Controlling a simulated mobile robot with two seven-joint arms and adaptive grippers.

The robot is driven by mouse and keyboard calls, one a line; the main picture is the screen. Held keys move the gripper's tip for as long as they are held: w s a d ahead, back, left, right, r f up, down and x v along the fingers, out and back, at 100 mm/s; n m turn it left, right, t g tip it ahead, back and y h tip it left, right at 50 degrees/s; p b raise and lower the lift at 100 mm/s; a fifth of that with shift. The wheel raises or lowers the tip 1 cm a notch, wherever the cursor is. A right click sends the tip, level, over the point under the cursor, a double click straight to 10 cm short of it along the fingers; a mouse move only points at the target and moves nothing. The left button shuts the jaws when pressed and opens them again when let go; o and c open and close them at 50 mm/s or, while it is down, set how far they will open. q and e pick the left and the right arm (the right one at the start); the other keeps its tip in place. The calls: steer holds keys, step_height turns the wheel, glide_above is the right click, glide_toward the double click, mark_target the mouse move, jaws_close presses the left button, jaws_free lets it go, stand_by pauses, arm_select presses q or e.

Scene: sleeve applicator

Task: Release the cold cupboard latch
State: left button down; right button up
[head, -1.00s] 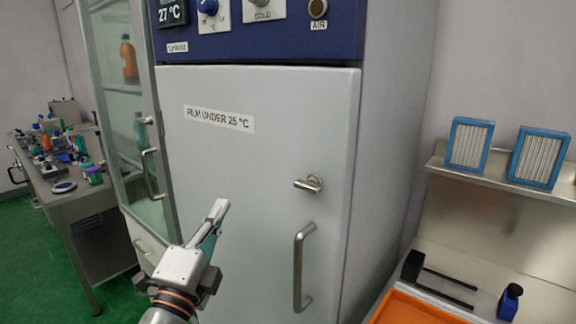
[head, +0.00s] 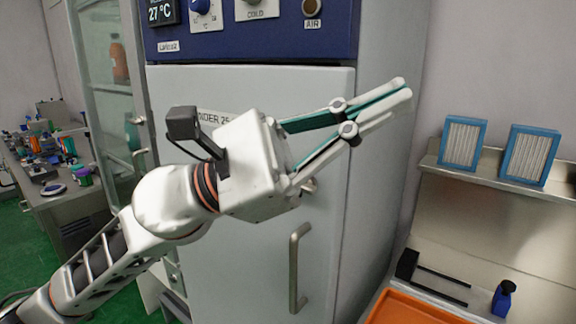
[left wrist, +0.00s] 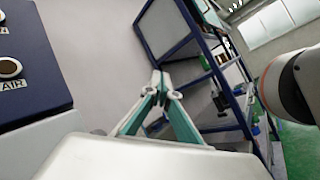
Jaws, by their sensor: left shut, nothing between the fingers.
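The cold cupboard (head: 230,270) has a pale grey door under a blue control panel. Its small metal latch (head: 309,186) is mostly hidden behind my left gripper; only a bit shows just below the fingers. A vertical bar handle (head: 297,268) is below it. My left gripper (head: 402,90) is shut and empty. Its fingers cross in front of the door's right edge and point up and right, tips past the latch. In the left wrist view the gripper (left wrist: 160,78) shows its fingertips together, with no latch in sight.
The panel (head: 260,35) carries knobs and a 27 °C display. Two blue-framed filters (head: 463,143) stand on a shelf at right, above an orange tray (head: 410,308). A glass cabinet (head: 110,100) and a cluttered bench are at left. A blue rack (left wrist: 200,60) shows in the left wrist view.

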mark_target(302, 187)
arm_select(q)
steer(key=s+d+f+m+g+y, duration=0.1)
steer(key=s+d+f+m+y, duration=0.4)
steer(key=m, duration=0.4)
steer(key=w+a+f+m+t+y, duration=0.2)
steer(key=w+a+m+t+y, duration=0.15)
steer(key=y, duration=0.25)
steer(key=w+a+r+m+t+y, duration=0.1)
steer(key=w+a+r+t+y, duration=0.2)
steer(key=a, duration=0.4)
steer(key=w+a+r+m+t+y, duration=0.1)
steer(key=w+a+r+t+y, duration=0.2)
steer(key=w+a, duration=0.3)
steer(key=shift+w+a+r+m+t+y, duration=0.2)
steer(key=shift+a+r+m+t+y, duration=0.15)
steer(key=shift+a+t+y, duration=0.45)
arm_select(e)
steer(key=shift+w+a, duration=0.25)
steer(key=shift+a, duration=0.1)
arm_select(q)
steer(key=shift+d+f, duration=0.1)
steer(key=shift+d, duration=0.1)
